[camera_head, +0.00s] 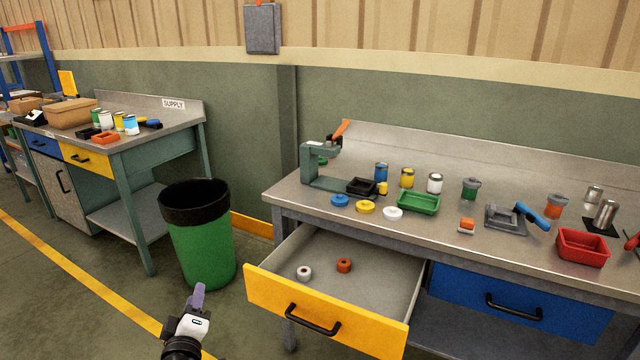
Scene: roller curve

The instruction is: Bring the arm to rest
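My gripper (198,297) shows at the bottom, left of centre, with a white and black wrist and a purple tip pointing up. It appears in front of the green bin (205,255) and left of the open yellow drawer (325,318). I see it from behind, so the gap between its fingers is hidden. I see no object clearly in it. The lower arm is cut off by the frame edge.
Several cans, lids and trays stand on the bench. A supply table (160,122) stands at the left. Floor is clear left of the bin.

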